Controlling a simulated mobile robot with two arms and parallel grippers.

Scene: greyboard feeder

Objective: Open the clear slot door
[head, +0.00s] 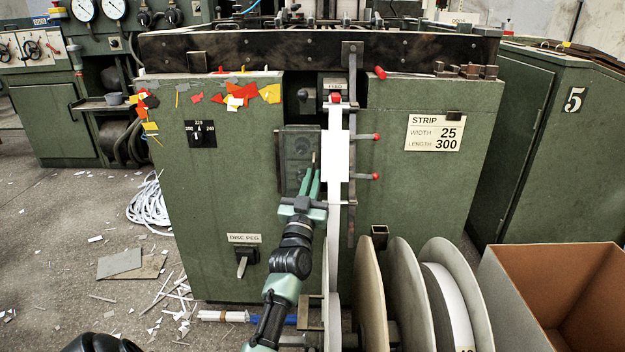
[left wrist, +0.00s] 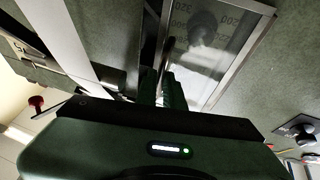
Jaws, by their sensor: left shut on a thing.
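The clear slot door (head: 297,146) is a smoky see-through panel in a thin metal frame on the green machine front, left of the white paper strip. In the left wrist view the door (left wrist: 222,45) is close up, with faint numbers and a dark round shape visible through or on it. My left gripper (head: 314,172) is at the door's right edge, its fingers shut on the slim upright handle there. The fingers also show in the left wrist view (left wrist: 164,88); they hide most of the handle. I cannot tell whether the door stands slightly ajar.
The white strip (head: 335,185) hangs just right of my left gripper, near red-tipped pegs (head: 375,137). Large reels (head: 405,290) and an open cardboard box (head: 560,290) stand at the lower right. A peg handle (head: 242,262) sticks out at lower left. Scraps litter the floor.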

